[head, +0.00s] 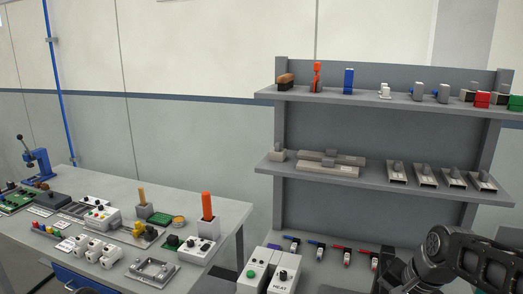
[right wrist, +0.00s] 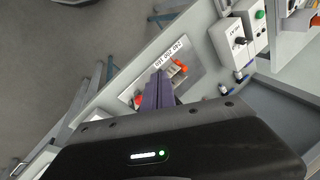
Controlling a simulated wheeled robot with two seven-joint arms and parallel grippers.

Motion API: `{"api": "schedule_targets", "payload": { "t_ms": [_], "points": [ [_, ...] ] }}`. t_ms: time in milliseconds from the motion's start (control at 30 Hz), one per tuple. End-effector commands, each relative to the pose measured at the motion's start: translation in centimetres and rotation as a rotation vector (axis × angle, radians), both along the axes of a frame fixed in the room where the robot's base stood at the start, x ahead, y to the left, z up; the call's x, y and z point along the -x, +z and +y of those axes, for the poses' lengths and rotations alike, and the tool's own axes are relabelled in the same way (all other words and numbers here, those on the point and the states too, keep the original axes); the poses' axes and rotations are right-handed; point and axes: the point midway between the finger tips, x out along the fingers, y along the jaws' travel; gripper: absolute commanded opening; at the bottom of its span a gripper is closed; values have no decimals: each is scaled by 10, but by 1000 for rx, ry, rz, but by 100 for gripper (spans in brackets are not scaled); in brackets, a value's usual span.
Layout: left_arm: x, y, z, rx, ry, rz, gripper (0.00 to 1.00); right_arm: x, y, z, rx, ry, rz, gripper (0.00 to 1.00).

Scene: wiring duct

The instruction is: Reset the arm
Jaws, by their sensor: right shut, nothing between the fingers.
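My right arm (head: 445,255) shows at the lower right of the head view, in front of the bench with the shelf; its gripper is not visible there. In the right wrist view my right gripper (right wrist: 158,78) shows as a dark body with purple fingers held together. The fingers are shut and empty. They point toward a light plate (right wrist: 165,65) with printed text and orange pieces on the bench. I cannot tell whether they touch it. My left arm and left gripper are in neither view.
A grey shelf (head: 350,103) with several small parts stands behind the right bench. Control boxes (head: 256,268) stand beside my right arm; boxes also show in the wrist view (right wrist: 232,42). A left table (head: 222,222) carries many fixtures. Open floor (right wrist: 50,60) lies left in the wrist view.

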Motion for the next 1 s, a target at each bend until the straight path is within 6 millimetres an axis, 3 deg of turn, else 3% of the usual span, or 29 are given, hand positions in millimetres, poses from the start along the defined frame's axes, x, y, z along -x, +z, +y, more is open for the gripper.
{"api": "schedule_targets", "payload": {
  "t_ms": [133, 267, 400, 500, 633, 800, 833, 1000],
  "points": [
    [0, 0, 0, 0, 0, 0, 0, -6, -78, 38, -55, 117, 20, 0],
    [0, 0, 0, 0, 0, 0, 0, 9, -169, 89, -107, 247, 37, 0],
    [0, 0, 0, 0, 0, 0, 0, 57, -261, 141, -137, 377, 58, 0],
    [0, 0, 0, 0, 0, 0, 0, 103, -312, 168, -133, 458, 76, 0],
    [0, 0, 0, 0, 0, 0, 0, 164, -357, 187, -111, 552, 99, 0],
    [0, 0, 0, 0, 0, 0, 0, 232, -389, 193, -69, 655, 129, 0],
    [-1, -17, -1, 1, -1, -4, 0, 223, -404, 193, -67, 647, 113, 0],
    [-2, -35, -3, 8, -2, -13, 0, 219, -420, 195, -71, 644, 99, 0]
  ]
}}
